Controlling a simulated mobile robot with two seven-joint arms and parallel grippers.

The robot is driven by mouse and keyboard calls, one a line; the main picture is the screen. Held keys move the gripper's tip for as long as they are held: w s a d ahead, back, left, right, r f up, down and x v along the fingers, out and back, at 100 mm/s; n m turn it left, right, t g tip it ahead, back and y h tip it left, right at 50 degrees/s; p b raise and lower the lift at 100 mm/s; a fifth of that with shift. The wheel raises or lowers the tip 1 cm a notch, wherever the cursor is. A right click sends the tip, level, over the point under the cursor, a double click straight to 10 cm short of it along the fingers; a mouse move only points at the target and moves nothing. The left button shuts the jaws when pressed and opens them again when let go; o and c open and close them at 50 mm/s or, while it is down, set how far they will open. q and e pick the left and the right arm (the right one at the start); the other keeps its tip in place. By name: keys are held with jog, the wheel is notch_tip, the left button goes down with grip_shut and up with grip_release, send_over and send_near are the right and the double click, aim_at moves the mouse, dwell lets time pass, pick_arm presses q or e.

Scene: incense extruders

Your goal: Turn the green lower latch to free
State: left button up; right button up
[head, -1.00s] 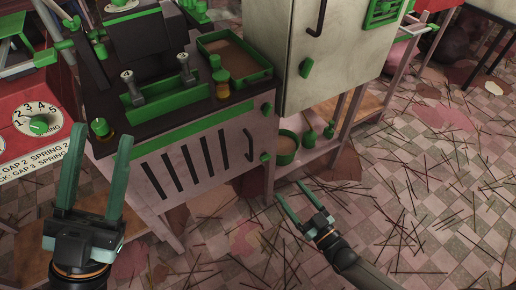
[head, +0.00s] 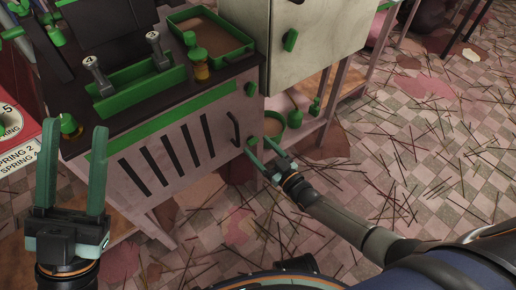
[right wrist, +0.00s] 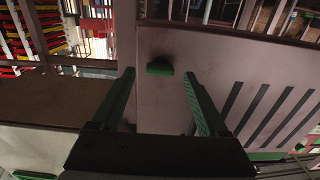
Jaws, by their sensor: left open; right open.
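The green lower latch (head: 253,141) sits at the lower right of the slotted front panel (head: 125,185), partly hidden by my right gripper. The green upper latch (head: 251,89) is above it. My right gripper (head: 261,149) is open close to the lower latch. In the right wrist view, a green latch (right wrist: 160,67) shows on the pale panel, beyond and between the open, empty fingers (right wrist: 160,88); I see no contact. My left gripper (head: 72,133) is open and empty, in front of the bench's left side.
A green-rimmed pot (head: 273,123) stands right of the panel. Sticks litter the floor.

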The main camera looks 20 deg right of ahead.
jog(key=shift+w+a, duration=0.25)
jog(key=shift+w, duration=0.35)
grip_shut()
